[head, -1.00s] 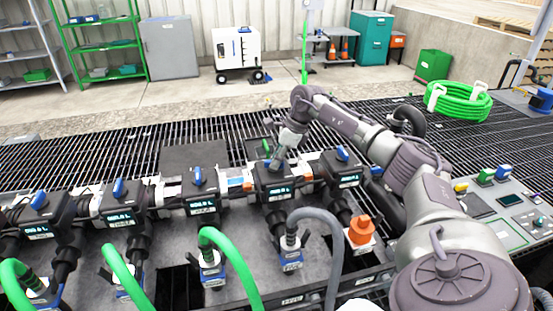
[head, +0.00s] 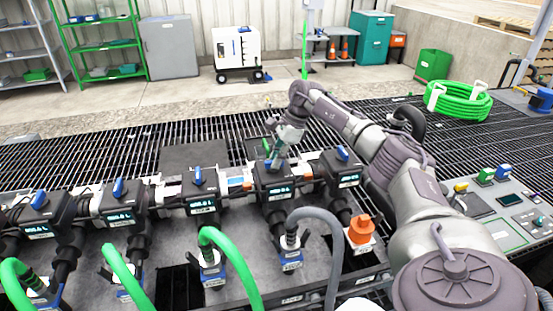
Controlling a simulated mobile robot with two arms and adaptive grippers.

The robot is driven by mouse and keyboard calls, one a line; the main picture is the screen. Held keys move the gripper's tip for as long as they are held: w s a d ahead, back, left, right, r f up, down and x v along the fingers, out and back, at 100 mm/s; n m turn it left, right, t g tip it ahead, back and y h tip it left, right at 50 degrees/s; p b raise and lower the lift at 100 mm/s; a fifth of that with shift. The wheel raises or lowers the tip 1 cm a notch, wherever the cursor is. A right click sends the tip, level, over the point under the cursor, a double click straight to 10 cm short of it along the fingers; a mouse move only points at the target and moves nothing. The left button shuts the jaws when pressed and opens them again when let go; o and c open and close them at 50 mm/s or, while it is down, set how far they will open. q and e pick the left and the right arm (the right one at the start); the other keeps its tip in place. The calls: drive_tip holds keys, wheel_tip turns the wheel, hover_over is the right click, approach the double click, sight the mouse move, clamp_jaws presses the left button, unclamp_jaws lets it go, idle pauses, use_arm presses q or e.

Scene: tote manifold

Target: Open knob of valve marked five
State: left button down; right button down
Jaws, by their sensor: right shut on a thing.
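A row of black valve blocks with small lit displays and blue knobs runs across the manifold bench (head: 165,245). My right gripper (head: 272,162) is at the top of the second valve block from the right (head: 276,190), shut on its knob, which is mostly hidden by the fingers. The other blocks carry blue knobs in plain view: the rightmost knob (head: 343,153), one left of my gripper (head: 198,176), and two farther left (head: 119,188) and (head: 39,199). The valve numbers are too small to read. My left gripper is not in view.
Green hoses (head: 232,262) and a grey hose (head: 335,255) rise in front of the valves. An orange fitting (head: 361,229) stands at the right front. A control panel (head: 500,205) lies at the right. Dark grating (head: 110,160) behind the valves is mostly clear.

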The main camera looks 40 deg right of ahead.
drive_tip(key=shift+r, duration=0.1)
drive_tip(key=c, duration=1.1)
unclamp_jaws()
drive_tip(key=shift+c, duration=0.2)
drive_tip(key=v, duration=1.2)
